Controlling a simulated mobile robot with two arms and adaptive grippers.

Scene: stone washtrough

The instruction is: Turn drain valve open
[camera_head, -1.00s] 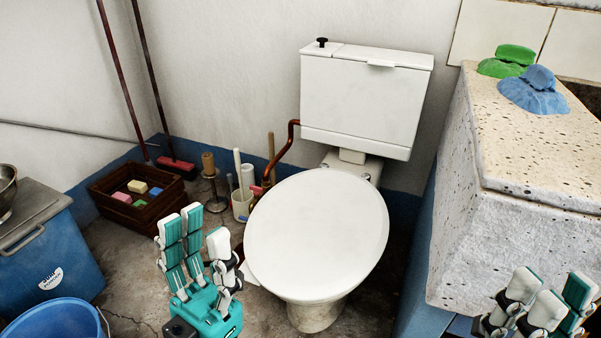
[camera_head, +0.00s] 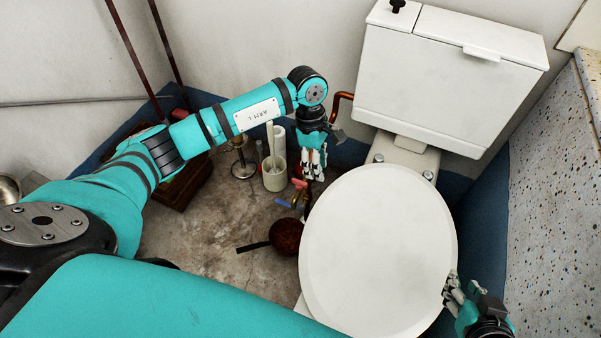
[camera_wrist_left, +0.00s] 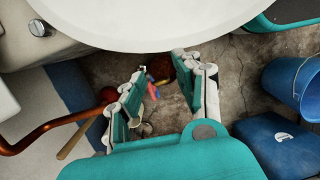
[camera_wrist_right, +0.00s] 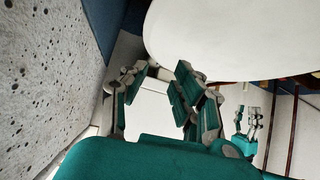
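A small valve assembly with a red handle (camera_head: 298,183) and a blue handle (camera_head: 289,204) sits low beside the toilet. Brass-coloured parts show near it. I cannot tell which handle belongs to the drain valve. In the left wrist view the red handle (camera_wrist_left: 153,91) shows between my spread fingers, beyond them. My left gripper (camera_head: 313,176) is open, pointing down just above the valve, apparently without contact. It also shows in the left wrist view (camera_wrist_left: 160,66). My right gripper (camera_head: 449,288) is open and empty beside the toilet lid, and shows in the right wrist view (camera_wrist_right: 157,75).
The white toilet lid (camera_head: 378,250) lies right of the valve, with the cistern (camera_head: 450,75) behind. A copper pipe (camera_head: 341,103) runs by my left wrist. A brush holder (camera_head: 274,176) and a dark round object with a handle (camera_head: 286,237) stand left. The stone trough (camera_head: 555,200) bounds the right.

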